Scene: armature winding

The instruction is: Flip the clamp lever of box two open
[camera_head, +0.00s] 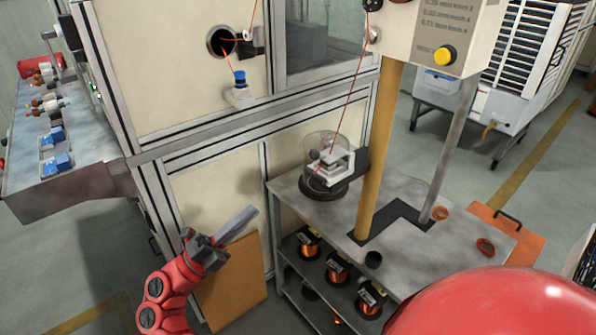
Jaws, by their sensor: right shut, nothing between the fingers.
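I cannot tell for sure which thing is box two, and I make out no clamp lever clearly. Two small blue blocks, a nearer one (57,163) and a farther one (53,136), lie on the grey bench (75,192) at the left. A blue-capped fitting (240,81) is on the cabinet front below a round hole.
The pale cabinet (150,65) with metal framing stands in the middle. A grey table (400,200) holds a wire spool device (327,165), a yellow post (378,150) and copper spools (338,268) on its lower shelf. A thin red wire runs upward. A tan panel (232,285) stands low.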

